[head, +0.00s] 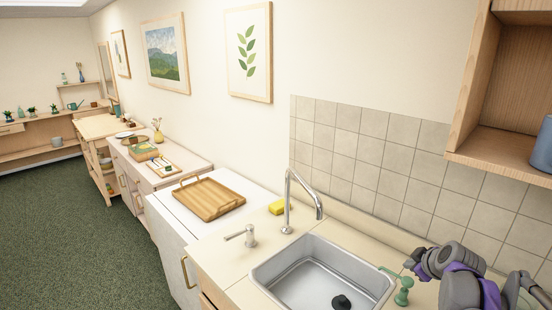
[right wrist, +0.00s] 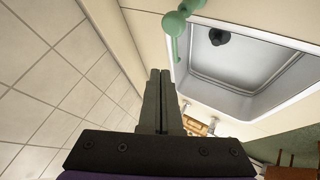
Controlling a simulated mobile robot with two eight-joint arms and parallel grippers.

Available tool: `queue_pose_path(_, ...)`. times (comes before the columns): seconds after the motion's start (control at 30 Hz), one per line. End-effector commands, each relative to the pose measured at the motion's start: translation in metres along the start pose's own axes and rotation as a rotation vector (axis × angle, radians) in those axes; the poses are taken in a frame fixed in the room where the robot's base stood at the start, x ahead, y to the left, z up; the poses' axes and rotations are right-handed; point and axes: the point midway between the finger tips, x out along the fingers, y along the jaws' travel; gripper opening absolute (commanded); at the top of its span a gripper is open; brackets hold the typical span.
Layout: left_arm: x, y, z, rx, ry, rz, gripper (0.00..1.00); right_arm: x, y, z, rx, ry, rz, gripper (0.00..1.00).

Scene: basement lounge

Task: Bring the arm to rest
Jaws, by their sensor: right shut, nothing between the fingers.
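My right arm (head: 462,285) comes in at the lower right of the head view, grey and purple, close to the tiled wall behind the sink. My right gripper shows clearly in the right wrist view (right wrist: 159,75). Its two dark fingers are together with nothing between them, near the counter beside the sink. In the head view I cannot make out its fingertips. My left gripper is in neither view.
A tall faucet (head: 289,200) stands behind the sink. A wooden shelf (head: 490,100) with a blue container (head: 542,146) hangs above. A wooden tray (head: 208,198) lies farther left.

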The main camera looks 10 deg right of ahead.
Motion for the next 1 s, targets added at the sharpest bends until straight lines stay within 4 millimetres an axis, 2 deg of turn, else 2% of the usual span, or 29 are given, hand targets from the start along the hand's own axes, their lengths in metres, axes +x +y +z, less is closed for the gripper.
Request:
queue_pose_path(0.03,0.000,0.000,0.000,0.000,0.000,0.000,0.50,-0.010,-0.026,-0.009,0.024,-0.002,-0.025,0.00)
queue_pose_path(0.1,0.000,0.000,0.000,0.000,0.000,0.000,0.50,-0.025,-0.065,-0.018,0.083,-0.012,-0.060,0.00)
queue_pose_path(0.23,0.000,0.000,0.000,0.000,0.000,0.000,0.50,-0.058,-0.147,-0.021,0.210,-0.051,-0.124,0.00)
queue_pose_path(0.4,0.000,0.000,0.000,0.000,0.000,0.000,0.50,-0.097,-0.242,0.003,0.373,-0.119,-0.173,0.00)
queue_pose_path(0.5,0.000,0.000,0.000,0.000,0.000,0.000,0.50,-0.113,-0.285,0.024,0.458,-0.156,-0.183,0.00)
queue_pose_path(0.6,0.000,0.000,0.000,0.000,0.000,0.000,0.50,-0.122,-0.314,0.044,0.524,-0.184,-0.183,0.00)
queue_pose_path(0.7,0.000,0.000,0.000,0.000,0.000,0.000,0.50,-0.127,-0.331,0.057,0.569,-0.201,-0.180,0.00)
queue_pose_path(0.8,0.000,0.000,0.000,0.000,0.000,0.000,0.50,-0.129,-0.338,0.064,0.592,-0.211,-0.176,0.00)
queue_pose_path(1.0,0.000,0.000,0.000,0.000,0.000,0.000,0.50,-0.130,-0.339,0.065,0.600,-0.213,-0.174,0.00)
